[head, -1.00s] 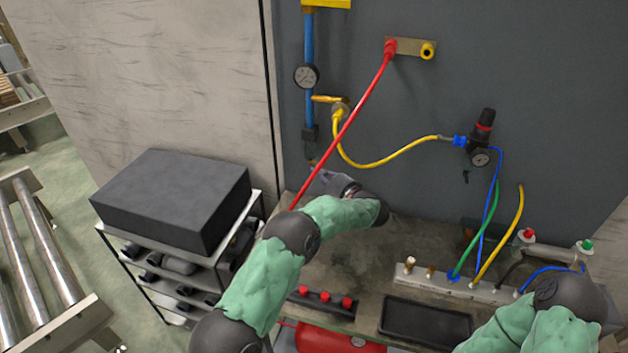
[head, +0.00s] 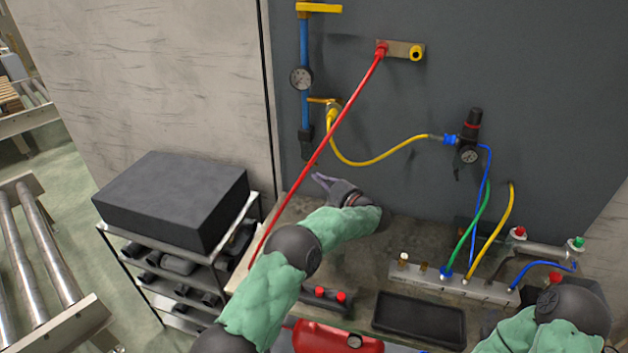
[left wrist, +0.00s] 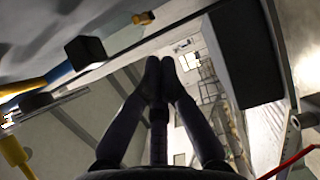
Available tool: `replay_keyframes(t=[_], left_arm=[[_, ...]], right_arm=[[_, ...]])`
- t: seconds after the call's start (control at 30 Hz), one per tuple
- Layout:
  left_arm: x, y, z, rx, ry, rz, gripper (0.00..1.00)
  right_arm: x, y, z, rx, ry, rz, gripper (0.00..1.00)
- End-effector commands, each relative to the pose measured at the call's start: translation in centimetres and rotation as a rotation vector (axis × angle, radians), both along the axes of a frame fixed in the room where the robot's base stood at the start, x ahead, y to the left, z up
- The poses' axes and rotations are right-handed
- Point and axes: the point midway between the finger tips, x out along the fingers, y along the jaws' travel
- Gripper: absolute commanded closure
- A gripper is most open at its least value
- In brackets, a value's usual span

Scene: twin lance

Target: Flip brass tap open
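A small brass-coloured piece (left wrist: 143,18), which may be the brass tap, shows just past the black block (left wrist: 88,52) in the left wrist view. In the head view the same block (head: 305,136) seems to sit at the lower end of the blue pipe (head: 305,100); I cannot make out the tap there. My left gripper (head: 318,180) is below and slightly right of the block, apart from it. In the left wrist view its fingers (left wrist: 160,65) meet at the tips with nothing between them. My right forearm shows at lower right; its gripper is not visible.
A red hose (head: 330,135) slants down past my left gripper to behind my arm. A yellow hose (head: 380,163) loops from the pipe to a regulator (head: 469,140). A manifold (head: 440,284), black tray (head: 420,318) and red tank (head: 320,337) lie right and below.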

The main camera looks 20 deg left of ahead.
Motion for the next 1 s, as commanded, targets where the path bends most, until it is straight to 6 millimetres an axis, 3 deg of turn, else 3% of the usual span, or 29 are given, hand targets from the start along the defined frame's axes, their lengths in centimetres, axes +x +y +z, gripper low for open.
replay_keyframes(t=[0.2,0.4,1.0], left_arm=[[0.4,-4.1,-0.1,0.001,0.002,-0.003,1.00],[0.6,-6.3,-0.1,0.001,0.001,0.000,1.00],[0.6,-7.0,-0.1,0.000,0.002,0.000,1.00]], right_arm=[[0.0,0.0,0.6,0.000,0.001,0.000,0.48],[0.0,0.0,0.8,0.000,0.001,0.000,0.48],[0.0,0.0,0.8,0.000,0.001,0.000,0.48]])
